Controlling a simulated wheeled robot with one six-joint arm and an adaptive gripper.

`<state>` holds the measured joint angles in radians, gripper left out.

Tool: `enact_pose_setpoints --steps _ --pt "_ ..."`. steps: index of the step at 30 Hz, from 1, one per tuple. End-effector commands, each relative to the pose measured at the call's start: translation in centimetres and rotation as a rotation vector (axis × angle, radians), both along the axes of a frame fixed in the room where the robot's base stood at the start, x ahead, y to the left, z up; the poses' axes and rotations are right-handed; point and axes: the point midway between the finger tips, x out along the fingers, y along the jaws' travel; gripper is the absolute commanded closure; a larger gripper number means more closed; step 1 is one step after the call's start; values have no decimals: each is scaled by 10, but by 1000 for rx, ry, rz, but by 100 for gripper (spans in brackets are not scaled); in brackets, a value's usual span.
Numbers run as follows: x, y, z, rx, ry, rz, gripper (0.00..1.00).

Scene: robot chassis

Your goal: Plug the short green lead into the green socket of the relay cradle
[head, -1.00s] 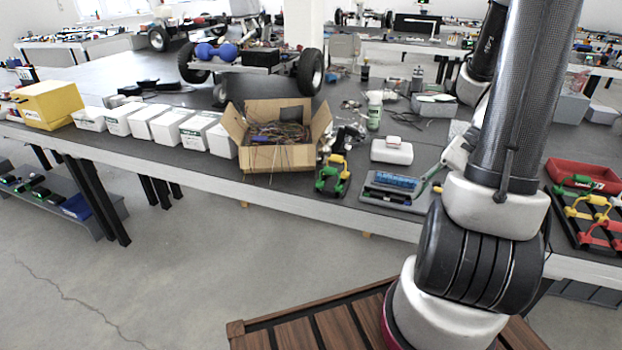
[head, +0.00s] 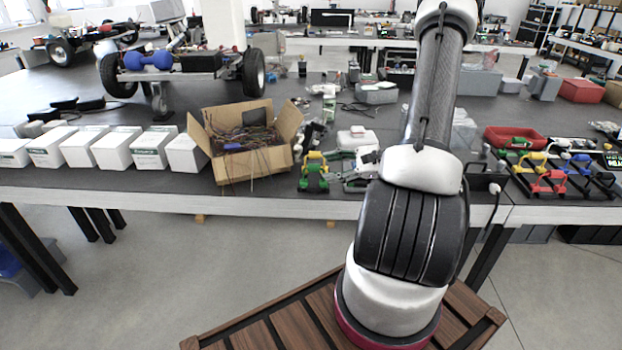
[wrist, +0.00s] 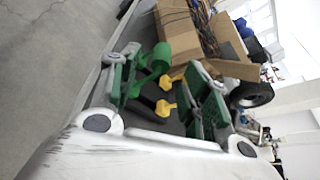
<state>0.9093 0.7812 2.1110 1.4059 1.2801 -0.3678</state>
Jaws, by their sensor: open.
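A green and yellow piece (head: 314,172) stands at the front edge of the bench, right of the cardboard box. I cannot tell whether it is the short green lead. My gripper (head: 345,172) is just right of it, fingers apart. In the wrist view, the piece's green rounded part (wrist: 160,57) and yellow ends (wrist: 166,107) show between the green-padded fingers of my gripper (wrist: 165,92); contact cannot be told. More coloured pieces, one of them green (head: 517,142), are at the right. I cannot clearly identify the relay cradle; my arm hides part of the bench.
An open cardboard box (head: 240,150) with wires is close on the left, beside white boxes (head: 116,149). A small white box (head: 357,138) is behind my gripper.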

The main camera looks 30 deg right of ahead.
Motion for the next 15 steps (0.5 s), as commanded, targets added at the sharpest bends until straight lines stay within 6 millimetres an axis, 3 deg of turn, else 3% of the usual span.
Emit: enact_pose_setpoints --steps 9,15 --pt "32 33 -11 0 2 5 53" --pt "42 42 -16 0 3 3 53"
